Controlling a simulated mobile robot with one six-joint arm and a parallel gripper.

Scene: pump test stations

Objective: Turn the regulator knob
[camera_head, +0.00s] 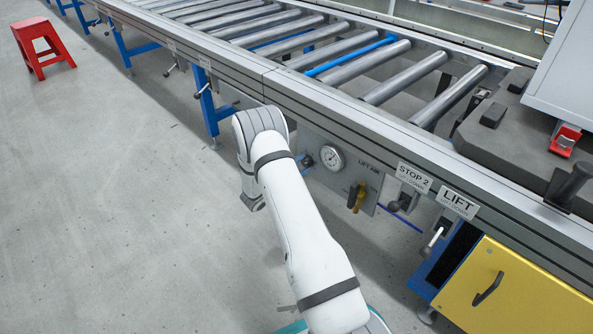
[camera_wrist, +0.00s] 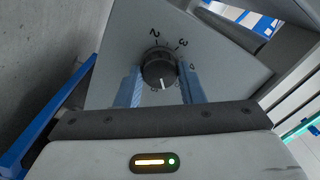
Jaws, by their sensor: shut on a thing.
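The regulator knob (camera_wrist: 159,66) is dark, round and ribbed, on a grey panel plate with a printed dial. Its white pointer line faces the bottom of the wrist view, toward my gripper body. The numerals 2 and 3 show above it; other marks are partly hidden. My gripper (camera_wrist: 162,76) is shut on the knob, with one blue finger on each side. In the head view my arm covers most of the gripper, and a small dark and blue part (camera_head: 307,161) shows beside it left of the gauge; I cannot tell whether it is knob or finger.
A round pressure gauge (camera_head: 330,158) sits right of my wrist. A yellow-handled valve (camera_head: 357,197) marked LIFT AIR, a STOP 2 lever (camera_head: 404,205) and a LIFT lever (camera_head: 432,240) follow. The roller conveyor (camera_head: 330,60) runs above. A red stool (camera_head: 43,47) stands far left on clear floor.

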